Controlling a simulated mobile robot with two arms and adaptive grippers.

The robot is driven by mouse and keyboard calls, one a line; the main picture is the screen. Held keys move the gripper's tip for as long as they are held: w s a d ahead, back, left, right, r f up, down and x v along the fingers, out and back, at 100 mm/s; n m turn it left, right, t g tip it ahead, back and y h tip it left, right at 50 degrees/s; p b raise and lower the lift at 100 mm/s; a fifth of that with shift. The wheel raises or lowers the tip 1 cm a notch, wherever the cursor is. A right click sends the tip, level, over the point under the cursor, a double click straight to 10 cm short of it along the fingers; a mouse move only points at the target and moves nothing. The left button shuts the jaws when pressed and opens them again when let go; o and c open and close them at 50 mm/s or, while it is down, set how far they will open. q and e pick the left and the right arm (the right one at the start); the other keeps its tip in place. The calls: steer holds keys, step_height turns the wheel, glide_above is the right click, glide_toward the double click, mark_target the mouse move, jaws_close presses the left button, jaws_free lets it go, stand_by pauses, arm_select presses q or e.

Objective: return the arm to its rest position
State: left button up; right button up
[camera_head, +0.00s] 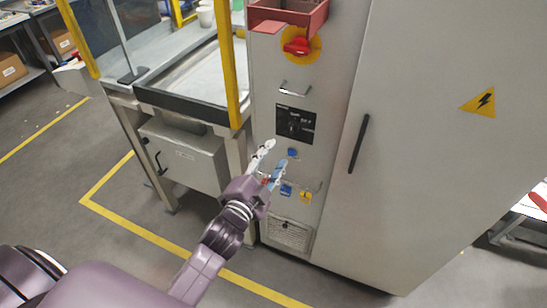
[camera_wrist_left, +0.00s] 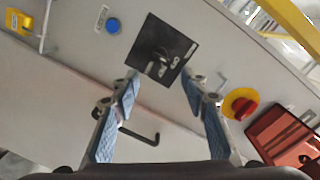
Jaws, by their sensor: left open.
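My left arm (camera_head: 200,272) reaches in from the lower left, stretched toward the grey control cabinet (camera_head: 385,210). My left gripper (camera_head: 273,158) is open and empty in front of the cabinet's narrow panel. In the left wrist view, the two blue-padded fingers of my left gripper (camera_wrist_left: 160,76) stand apart. A black plate with a rotary switch (camera_wrist_left: 162,50) shows between and beyond their tips; it also shows in the head view (camera_head: 296,124). I cannot tell the exact gap between fingertips and panel. My right gripper is not in view.
The panel has a red knob on a yellow disc (camera_head: 298,46), a blue button (camera_head: 292,153), a metal handle (camera_head: 295,88) and a red open box (camera_head: 300,14). A workstation with yellow posts (camera_head: 229,65) stands left. Yellow-lined floor (camera_head: 130,228) is clear at left.

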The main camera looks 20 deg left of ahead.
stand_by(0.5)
arm_select(q)
steer(key=s+f+n+g+b, duration=0.1)
steer(key=s+f+g, duration=0.25)
steer(key=f, duration=0.95)
steer(key=s+f+n+g, duration=0.2)
steer(key=s+f, duration=0.3)
steer(key=f, duration=0.7)
steer(key=s+f+n+g+b, duration=0.1)
steer(key=s+f+g, duration=0.25)
steer(key=f, duration=0.95)
steer(key=s+a+f+n+g, duration=0.1)
steer(key=s+f+g, duration=0.1)
steer(key=s+f, duration=0.5)
steer(key=s+a+f+n+g+b, duration=0.1)
steer(key=s+f, duration=0.7)
steer(key=s, duration=0.9)
steer(key=s+a+f+n+g+y, duration=0.1)
steer(key=s+f+n+g, duration=0.2)
steer(key=s+f, duration=0.4)
steer(key=s+g, duration=0.1)
steer(key=s, duration=0.4)
steer(key=shift+f+b, duration=0.35)
steer(key=shift+f, duration=0.05)
